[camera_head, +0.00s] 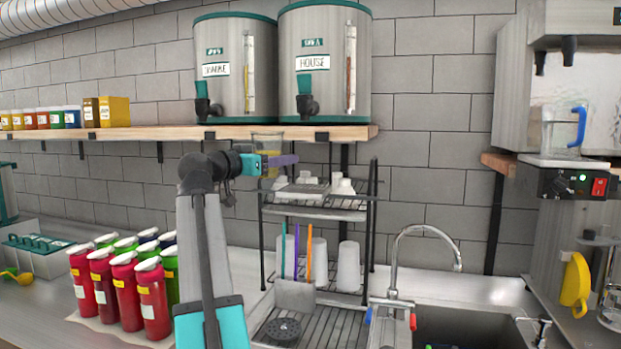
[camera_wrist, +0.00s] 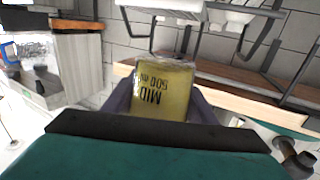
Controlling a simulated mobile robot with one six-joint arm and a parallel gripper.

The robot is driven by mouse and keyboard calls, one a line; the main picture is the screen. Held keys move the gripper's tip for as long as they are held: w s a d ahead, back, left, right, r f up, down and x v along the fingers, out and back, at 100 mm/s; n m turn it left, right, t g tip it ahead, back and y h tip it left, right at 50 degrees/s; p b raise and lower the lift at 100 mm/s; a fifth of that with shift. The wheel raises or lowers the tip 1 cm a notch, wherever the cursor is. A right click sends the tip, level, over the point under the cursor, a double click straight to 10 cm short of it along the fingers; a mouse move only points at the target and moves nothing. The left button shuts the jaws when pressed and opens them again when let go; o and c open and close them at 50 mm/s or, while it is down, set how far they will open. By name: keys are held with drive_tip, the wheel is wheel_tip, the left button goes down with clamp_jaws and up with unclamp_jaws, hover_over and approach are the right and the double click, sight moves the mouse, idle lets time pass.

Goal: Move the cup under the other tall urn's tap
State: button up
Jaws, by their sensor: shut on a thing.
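A clear cup (camera_head: 268,141) with yellow contents is held in my gripper (camera_head: 280,160), in front of the shelf edge. In the wrist view the cup (camera_wrist: 163,88), marked "MID 500 ml", sits between the two purple fingers. Two tall steel urns with teal rims stand on the shelf: the left urn (camera_head: 232,95) and the right urn (camera_head: 338,90), labelled "HOUSE". The left tap (camera_head: 206,106) and right tap (camera_head: 306,106) face forward. The cup is lower than both taps and between them sideways in the head view. A tap (camera_wrist: 298,160) also shows at the wrist view's lower right.
The wooden shelf (camera_head: 150,133) runs behind the cup. A black rack (camera_head: 320,212) with cups stands below it, left of a sink tap (camera_head: 415,232). Several red and green bottles (camera_head: 118,290) stand at left. A machine (camera_head: 575,183) stands at right.

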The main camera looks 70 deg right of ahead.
drive_tip(key=p+x, duration=0.1)
drive_tip(key=x, duration=0.3)
drive_tip(key=p+x, duration=0.1)
drive_tip(key=x, duration=0.4)
drive_tip(key=f+p+x, duration=0.1)
drive_tip(key=p+x, duration=0.1)
drive_tip(key=x, duration=0.2)
drive_tip(key=shift+s+d+f, duration=0.15)
drive_tip(key=shift+d, duration=0.2)
drive_tip(key=shift+d, duration=0.1)
drive_tip(key=shift+s+d+p, duration=0.25)
drive_tip(key=shift+d+p, duration=0.1)
drive_tip(key=shift+d, duration=0.25)
wheel_tip(320, 180, down, 2)
drive_tip(key=shift+a+f+p, duration=0.15)
drive_tip(key=shift+p, duration=0.45)
drive_tip(key=shift+f, duration=0.65)
drive_tip(key=shift+f, duration=0.15)
drive_tip(key=o, duration=1.3)
drive_tip(key=shift+o, duration=0.2)
